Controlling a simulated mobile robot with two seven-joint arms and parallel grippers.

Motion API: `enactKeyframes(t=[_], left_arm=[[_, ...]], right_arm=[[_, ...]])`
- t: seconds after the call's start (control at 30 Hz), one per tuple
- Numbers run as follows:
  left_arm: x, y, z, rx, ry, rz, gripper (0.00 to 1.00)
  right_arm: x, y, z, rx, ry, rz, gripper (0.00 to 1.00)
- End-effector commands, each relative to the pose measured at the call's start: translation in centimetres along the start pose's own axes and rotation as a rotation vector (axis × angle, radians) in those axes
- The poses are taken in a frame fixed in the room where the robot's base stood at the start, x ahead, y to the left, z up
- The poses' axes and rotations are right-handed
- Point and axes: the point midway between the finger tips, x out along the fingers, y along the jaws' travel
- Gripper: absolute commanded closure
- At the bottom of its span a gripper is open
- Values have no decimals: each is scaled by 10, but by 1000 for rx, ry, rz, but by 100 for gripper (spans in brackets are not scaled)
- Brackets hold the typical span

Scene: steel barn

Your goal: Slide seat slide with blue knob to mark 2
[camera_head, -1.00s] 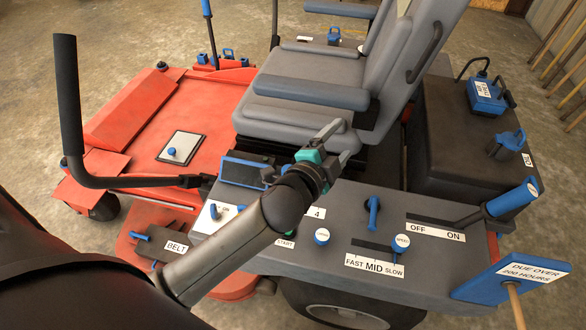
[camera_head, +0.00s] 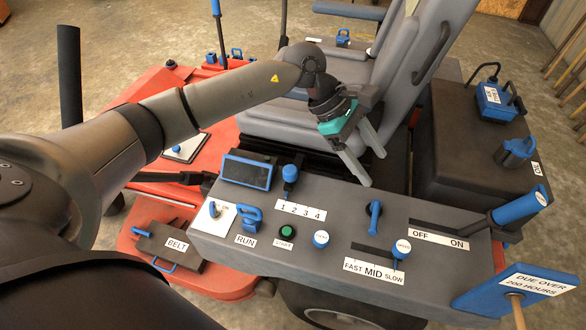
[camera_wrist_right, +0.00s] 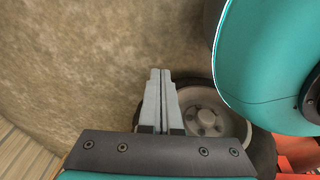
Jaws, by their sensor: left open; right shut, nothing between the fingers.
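The blue knob (camera_head: 290,174) stands upright on the grey side console (camera_head: 335,220), behind a white strip marked 1 2 3 4 (camera_head: 300,211). It is toward the strip's low-number end; I cannot tell exactly which mark it lines up with. My left gripper (camera_head: 374,169) is open and empty, to the right of the knob beside the grey seat (camera_head: 285,125), fingers pointing down toward the console's back edge. It is apart from the knob. My right gripper (camera_wrist_right: 160,72) is shut and empty in the right wrist view, above the floor and a wheel (camera_wrist_right: 207,115).
Other controls crowd the console: a blue lever (camera_head: 375,215), a throttle knob (camera_head: 402,248), a white-and-blue knob (camera_head: 321,239), a green start button (camera_head: 287,231) and a small screen (camera_head: 246,171). A sign (camera_head: 525,285) stands at the right. My left arm passes over the red deck.

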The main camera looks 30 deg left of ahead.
Motion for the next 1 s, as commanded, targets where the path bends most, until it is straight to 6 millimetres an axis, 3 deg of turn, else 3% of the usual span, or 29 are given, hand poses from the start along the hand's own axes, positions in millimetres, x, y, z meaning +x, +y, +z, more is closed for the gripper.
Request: enactKeyframes(t=[0.03, 0.1, 0.2, 0.3, 0.4, 0.57, 1.0], left_arm=[[-16, 4, -27, 48, 124, -19, 24], [-39, 6, -60, 99, 282, -59, 24], [-73, 6, -97, 134, 464, -115, 24], [-101, 4, -121, 143, 587, -159, 24], [-117, 3, -133, 144, 652, -186, 24], [-117, 1, -141, 143, 673, -198, 24], [-68, -8, -179, 142, 668, -198, 24]], right_arm=[[1, 1, 0, 0, 1, 1, 100], [2, 1, -1, 0, 2, 1, 100], [3, 1, -1, 0, 2, 2, 100], [3, 1, -1, 0, 3, 2, 100], [4, 2, -2, 0, 3, 2, 100], [4, 0, -5, 1, 6, 0, 100], [2, -16, -40, 5, 11, -18, 100]])
